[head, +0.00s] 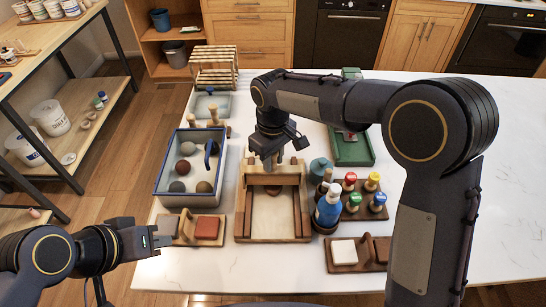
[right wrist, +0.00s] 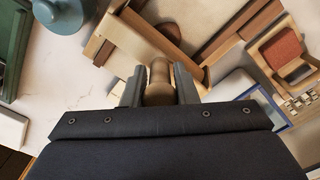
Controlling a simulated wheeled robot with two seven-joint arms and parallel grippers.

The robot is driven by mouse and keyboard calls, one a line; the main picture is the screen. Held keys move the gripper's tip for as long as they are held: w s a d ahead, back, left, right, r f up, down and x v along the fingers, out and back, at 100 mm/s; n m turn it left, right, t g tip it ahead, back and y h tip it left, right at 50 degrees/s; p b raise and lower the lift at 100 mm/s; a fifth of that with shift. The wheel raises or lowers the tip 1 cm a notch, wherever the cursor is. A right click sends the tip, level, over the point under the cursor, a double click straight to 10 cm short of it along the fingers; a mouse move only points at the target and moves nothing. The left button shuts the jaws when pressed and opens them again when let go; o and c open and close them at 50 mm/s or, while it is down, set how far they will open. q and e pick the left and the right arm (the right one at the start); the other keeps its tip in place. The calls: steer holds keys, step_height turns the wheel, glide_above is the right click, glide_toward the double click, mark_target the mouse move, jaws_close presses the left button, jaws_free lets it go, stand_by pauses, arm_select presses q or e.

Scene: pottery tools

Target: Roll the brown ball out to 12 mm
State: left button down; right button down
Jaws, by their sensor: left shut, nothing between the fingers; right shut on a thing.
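A wooden rolling board (head: 273,230) with raised side rails and a pale bed stands at the middle of the table. A brown lump of clay (head: 273,190), probably the ball, lies on its bed, partly hidden by the wooden bar across it; a brown rounded shape (right wrist: 168,31) also shows in the right wrist view. My right gripper (head: 272,163) is above the far end of the board. In the right wrist view it is shut on a turned wooden handle (right wrist: 158,88). My left gripper (head: 158,241) is shut and empty, at the table's front left edge.
A blue-rimmed tray (head: 160,187) with several balls stands left of the board. Near it are a stand with a red block (head: 207,228), a blue bottle (head: 329,207), stamps with coloured tops (head: 354,201) and a green tray (head: 352,152). The table's right side is clear.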

steer(key=shift+s+f, duration=0.15)
steer(key=shift+f, duration=0.05)
steer(key=shift+s+r, duration=0.1)
steer(key=shift+s, duration=0.7)
steer(key=shift+b, duration=0.35)
